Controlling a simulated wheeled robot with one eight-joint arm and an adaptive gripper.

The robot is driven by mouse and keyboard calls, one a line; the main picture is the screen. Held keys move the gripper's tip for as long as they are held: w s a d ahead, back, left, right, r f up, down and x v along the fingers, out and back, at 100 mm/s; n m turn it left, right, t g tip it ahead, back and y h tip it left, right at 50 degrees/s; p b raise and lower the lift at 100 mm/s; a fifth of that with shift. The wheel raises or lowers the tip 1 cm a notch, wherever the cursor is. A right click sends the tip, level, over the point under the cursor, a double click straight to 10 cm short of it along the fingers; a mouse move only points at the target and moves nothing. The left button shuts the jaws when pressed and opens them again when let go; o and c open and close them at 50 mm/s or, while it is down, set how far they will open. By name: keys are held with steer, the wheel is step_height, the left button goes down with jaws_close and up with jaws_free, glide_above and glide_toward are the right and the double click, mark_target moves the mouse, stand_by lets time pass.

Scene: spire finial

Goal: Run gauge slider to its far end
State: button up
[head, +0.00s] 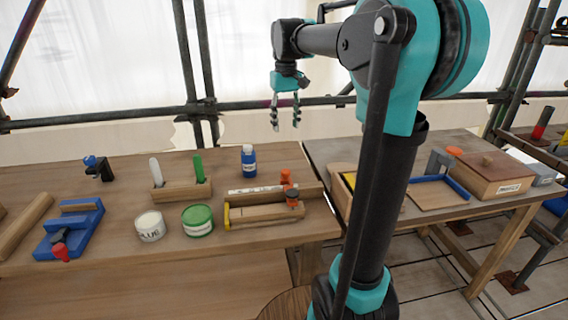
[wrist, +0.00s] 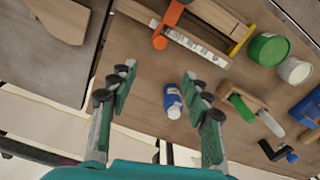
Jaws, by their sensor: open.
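The gauge is a wooden fixture (head: 265,211) near the right end of the left bench, with a white marked strip (head: 243,191) and a yellow end piece (head: 227,215) at its left. An orange part (head: 291,189), which looks like the slider, sits at the fixture's right end. In the wrist view the orange part (wrist: 171,17) crosses the strip (wrist: 195,44) near its left end, and the yellow piece (wrist: 241,40) is at the right. My gripper (head: 286,122) is open and empty, well above the bench.
A blue bottle (head: 248,161) stands behind the fixture. A green tin (head: 198,220) and a white glue tin (head: 150,226) stand left of it. A wooden holder (head: 181,190) carries a white and a green handle. A blue vise-like tool (head: 72,229) lies far left.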

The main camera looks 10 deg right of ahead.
mark_target(286, 170)
step_height(286, 170, down, 17)
steer(key=shift+s+f, duration=0.1)
stand_by(0.4)
steer(key=shift+c, duration=0.5)
jaws_close()
